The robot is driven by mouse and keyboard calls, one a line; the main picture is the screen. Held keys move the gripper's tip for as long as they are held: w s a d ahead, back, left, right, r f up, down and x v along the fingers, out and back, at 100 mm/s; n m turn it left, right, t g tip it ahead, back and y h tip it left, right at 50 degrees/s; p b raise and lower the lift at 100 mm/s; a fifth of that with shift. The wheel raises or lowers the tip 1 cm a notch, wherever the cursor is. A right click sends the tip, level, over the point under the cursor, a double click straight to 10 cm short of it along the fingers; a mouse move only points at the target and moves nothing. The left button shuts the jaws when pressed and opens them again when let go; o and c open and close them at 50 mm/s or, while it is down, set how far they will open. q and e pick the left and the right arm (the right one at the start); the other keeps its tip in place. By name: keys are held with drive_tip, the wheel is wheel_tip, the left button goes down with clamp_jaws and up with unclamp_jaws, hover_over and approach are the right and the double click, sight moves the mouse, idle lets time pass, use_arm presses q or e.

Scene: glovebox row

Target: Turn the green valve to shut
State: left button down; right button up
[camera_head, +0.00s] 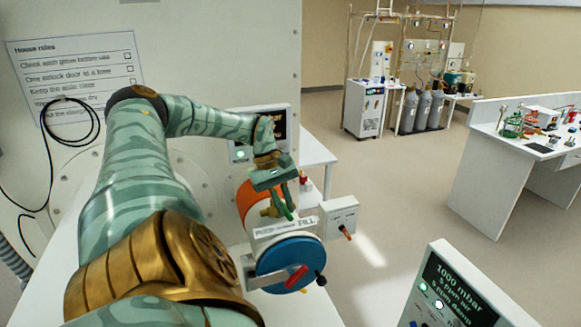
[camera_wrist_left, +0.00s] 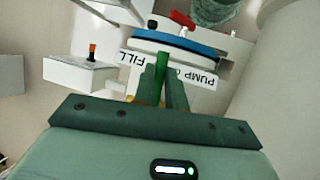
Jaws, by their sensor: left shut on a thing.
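The green valve handle (camera_head: 287,212) is a narrow green lever above the label plate (camera_head: 283,227) of the antechamber; FILL is legible at the plate's right end. My left gripper (camera_head: 281,196) reaches down from above and is shut on the green handle. In the left wrist view the green handle (camera_wrist_left: 160,74) stands between the dark green fingers (camera_wrist_left: 170,92), pointing at the gap between the FILL label (camera_wrist_left: 131,58) and the PUMP label (camera_wrist_left: 196,76). The fingers hide part of the handle and the valve body. My right gripper is not in view.
Below the plate is a blue round door (camera_head: 291,258) with a red handle (camera_head: 296,277). An orange ring (camera_head: 247,200) lies behind. A small box with an orange-tipped switch (camera_head: 341,216) stands close on the right. A display panel (camera_head: 455,290) reads 1000 mbar. Open floor lies beyond.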

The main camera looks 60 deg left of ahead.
use_arm(q)
drive_tip(key=shift+s+r+m, duration=0.1)
drive_tip(key=shift+m, duration=0.2)
idle(0.4)
drive_tip(key=c, duration=1.4)
unclamp_jaws()
drive_tip(key=shift+c, duration=0.2)
drive_tip(key=shift+s+a+r, duration=0.1)
drive_tip(key=shift+a+r, duration=0.2)
drive_tip(key=shift+r, duration=0.05)
drive_tip(key=v, duration=1.5)
drive_tip(key=shift+r, duration=0.2)
drive_tip(key=shift+a, duration=0.1)
